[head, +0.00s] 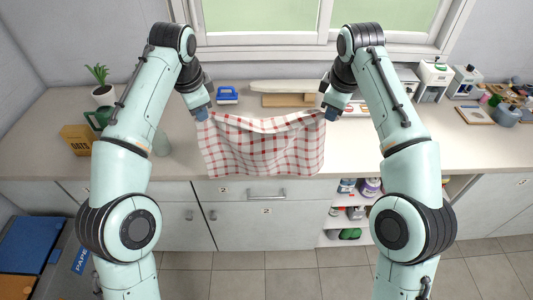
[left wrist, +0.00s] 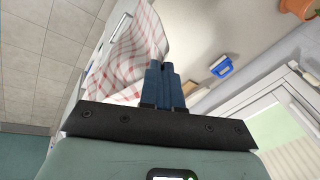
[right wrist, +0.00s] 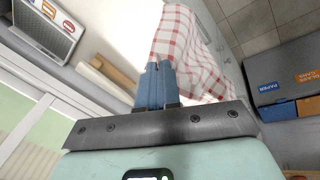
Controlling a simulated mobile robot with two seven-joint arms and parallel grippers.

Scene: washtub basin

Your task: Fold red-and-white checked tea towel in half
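The red-and-white checked tea towel (head: 265,147) is stretched between my two grippers and sags a little along its top edge. It hangs over the counter, its lower part in front of the counter's front edge. My left gripper (head: 202,113) is shut on its upper left corner; the left wrist view shows the closed blue fingers (left wrist: 160,82) with the cloth (left wrist: 128,60) beside them. My right gripper (head: 331,114) is shut on its upper right corner; the right wrist view shows the closed fingers (right wrist: 155,85) at the cloth (right wrist: 190,50). I cannot tell whether the lower edge touches anything.
A blue iron (head: 227,95) and an ironing board (head: 270,87) are behind the towel. Small items crowd the far right; the counter (head: 430,130) right of the towel is clear.

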